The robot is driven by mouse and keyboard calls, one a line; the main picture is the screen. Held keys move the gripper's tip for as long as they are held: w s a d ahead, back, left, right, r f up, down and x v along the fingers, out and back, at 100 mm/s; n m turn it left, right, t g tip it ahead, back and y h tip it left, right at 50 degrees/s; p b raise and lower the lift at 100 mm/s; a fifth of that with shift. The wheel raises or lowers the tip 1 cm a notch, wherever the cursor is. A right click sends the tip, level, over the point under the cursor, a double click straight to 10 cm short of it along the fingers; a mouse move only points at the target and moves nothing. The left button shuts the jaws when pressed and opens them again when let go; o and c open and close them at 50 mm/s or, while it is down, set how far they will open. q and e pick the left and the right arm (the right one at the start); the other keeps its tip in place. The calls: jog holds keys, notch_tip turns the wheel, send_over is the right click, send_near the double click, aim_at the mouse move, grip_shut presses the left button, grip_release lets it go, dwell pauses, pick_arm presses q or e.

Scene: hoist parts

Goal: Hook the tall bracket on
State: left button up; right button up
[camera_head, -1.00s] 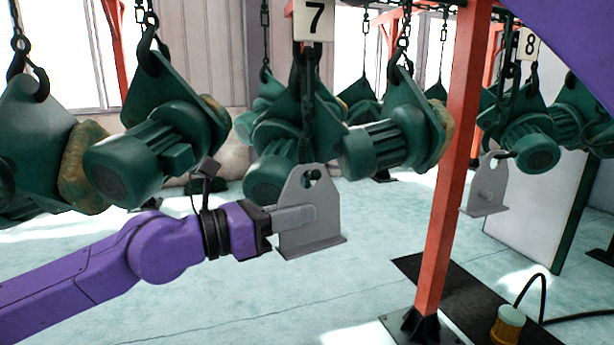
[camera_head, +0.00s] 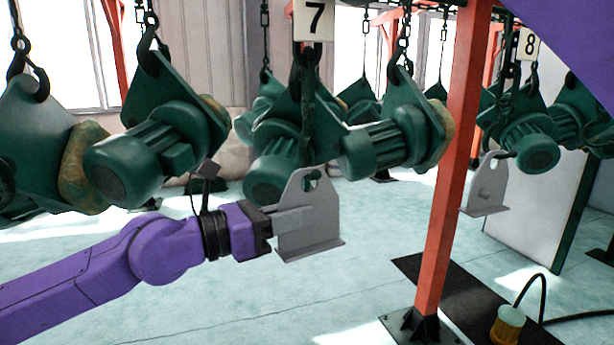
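A tall grey bracket (camera_head: 318,222), a plate with a rounded top, a hole near the top and a flat foot, is upright in the middle of the view. My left gripper (camera_head: 290,219) is shut on its left side and holds it above the floor. A dark chain (camera_head: 308,100) hangs below the sign 7, and its lower end overlaps the top of the bracket near the hole. I cannot tell whether a hook passes through the hole. My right gripper is not in view.
Green motors (camera_head: 165,150) hang on hooks at left and behind the bracket. An orange post (camera_head: 453,170) stands to the right. Beyond it a second grey bracket (camera_head: 487,190) hangs near the sign 8 (camera_head: 530,43).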

pick_arm(q)
jog(key=shift+o, duration=1.4)
jog(key=shift+f, duration=0.2)
jog(key=v, duration=0.8)
jog(key=shift+r, duration=0.15)
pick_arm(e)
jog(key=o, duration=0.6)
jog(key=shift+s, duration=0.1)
